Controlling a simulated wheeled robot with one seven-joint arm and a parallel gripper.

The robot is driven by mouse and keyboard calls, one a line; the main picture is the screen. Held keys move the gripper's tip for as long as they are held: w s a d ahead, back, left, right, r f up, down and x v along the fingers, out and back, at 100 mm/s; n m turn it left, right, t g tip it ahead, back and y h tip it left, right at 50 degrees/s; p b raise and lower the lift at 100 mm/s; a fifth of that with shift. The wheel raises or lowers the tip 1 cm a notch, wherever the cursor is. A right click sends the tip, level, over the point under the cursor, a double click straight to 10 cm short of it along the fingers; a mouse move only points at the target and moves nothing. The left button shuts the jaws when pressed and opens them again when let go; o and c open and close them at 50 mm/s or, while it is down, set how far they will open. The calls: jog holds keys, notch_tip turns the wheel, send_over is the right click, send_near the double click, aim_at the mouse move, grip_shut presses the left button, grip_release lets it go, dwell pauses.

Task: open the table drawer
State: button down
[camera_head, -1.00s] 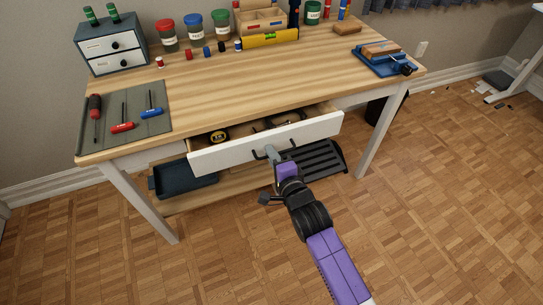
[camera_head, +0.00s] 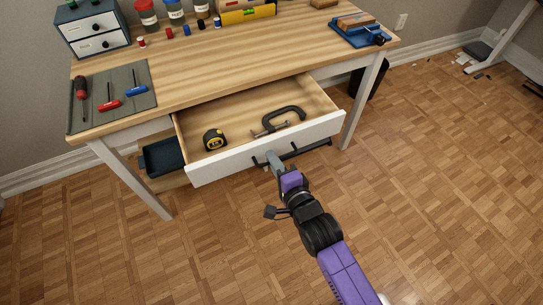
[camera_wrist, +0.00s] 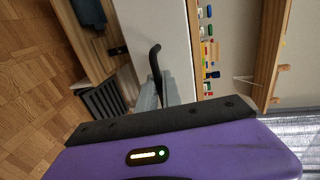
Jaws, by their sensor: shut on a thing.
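The table drawer (camera_head: 215,167) has a white front and a wooden inside, and stands pulled well out from under the wooden desk top (camera_head: 210,70). Its dark bar handle (camera_head: 292,153) is on the middle of the front. My gripper (camera_head: 273,158) is shut on the handle, with its grey fingers partly hiding it. In the wrist view the dark handle (camera_wrist: 155,62) runs to the grey fingers (camera_wrist: 158,94) against the white drawer front (camera_wrist: 155,25). A yellow-black tape measure (camera_head: 214,139) and a dark C-clamp (camera_head: 284,118) lie in the drawer.
A grey mat (camera_head: 112,97) with screwdriver-like tools lies on the desk's left. A small drawer cabinet (camera_head: 92,30) stands at the back left, and a blue vise (camera_head: 358,33) at the right. A dark tray (camera_head: 162,157) is below. Floor in front is clear.

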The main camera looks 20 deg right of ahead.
jog(key=c, duration=1.8)
grip_release()
jog(key=v, duration=0.7)
jog(key=shift+s+p, duration=0.4)
jog(key=shift+p, duration=0.05)
